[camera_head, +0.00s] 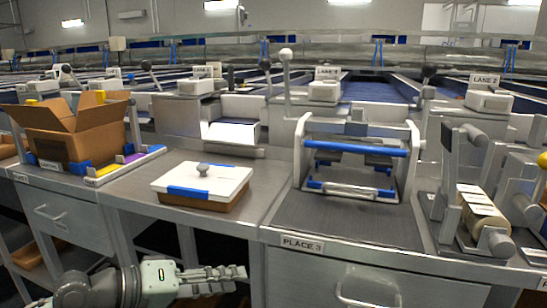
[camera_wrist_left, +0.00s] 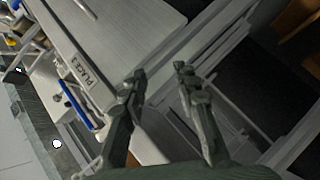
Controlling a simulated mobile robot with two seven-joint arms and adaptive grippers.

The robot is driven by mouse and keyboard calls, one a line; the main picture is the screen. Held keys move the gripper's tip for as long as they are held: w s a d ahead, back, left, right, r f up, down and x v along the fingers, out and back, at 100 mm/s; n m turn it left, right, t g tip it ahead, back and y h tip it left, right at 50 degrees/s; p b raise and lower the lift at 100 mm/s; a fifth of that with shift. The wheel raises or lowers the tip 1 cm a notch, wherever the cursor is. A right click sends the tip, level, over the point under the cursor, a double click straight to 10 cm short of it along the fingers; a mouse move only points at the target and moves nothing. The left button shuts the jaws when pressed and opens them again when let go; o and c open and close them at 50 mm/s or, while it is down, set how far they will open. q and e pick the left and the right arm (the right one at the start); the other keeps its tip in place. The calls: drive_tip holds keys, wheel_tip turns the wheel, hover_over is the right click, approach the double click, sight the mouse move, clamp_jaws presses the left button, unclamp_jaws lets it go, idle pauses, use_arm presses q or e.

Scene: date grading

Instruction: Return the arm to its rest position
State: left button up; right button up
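My left arm comes in at the bottom left of the head view. My right arm and gripper are not in view.
A white-lidded box (camera_head: 225,180) sits on the counter (camera_head: 190,228) above my left gripper. An open cardboard box (camera_head: 58,147) stands left. A frame with a blue bar (camera_head: 360,149) stands right, behind the PLACE 3 label (camera_head: 302,244). A drawer handle (camera_head: 368,300) protrudes below.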

use_arm(q)
drive_tip(key=s+a+f+m+y, duration=0.1)
drive_tip(key=a+f+y, duration=0.3)
drive_tip(key=f, duration=0.9)
drive_tip(key=s+a+f+m+g+y, duration=0.1)
drive_tip(key=s+a+f+g+y, duration=0.1)
drive_tip(key=s+a+f+y, duration=0.2)
drive_tip(key=s+a+f+m+g+y+p, duration=0.1)
drive_tip(key=s+a+f+y, duration=0.3)
drive_tip(key=s+a+f, duration=0.6)
drive_tip(key=s+f+g, duration=0.1)
drive_tip(key=s+f, duration=0.3)
drive_tip(key=f, duration=0.2)
drive_tip(key=shift+s+y, duration=0.3)
drive_tip(key=shift+y, duration=0.1)
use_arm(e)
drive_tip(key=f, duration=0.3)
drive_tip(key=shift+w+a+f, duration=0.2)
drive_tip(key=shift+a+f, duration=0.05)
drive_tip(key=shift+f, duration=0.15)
use_arm(q)
drive_tip(key=shift+a, duration=0.1)
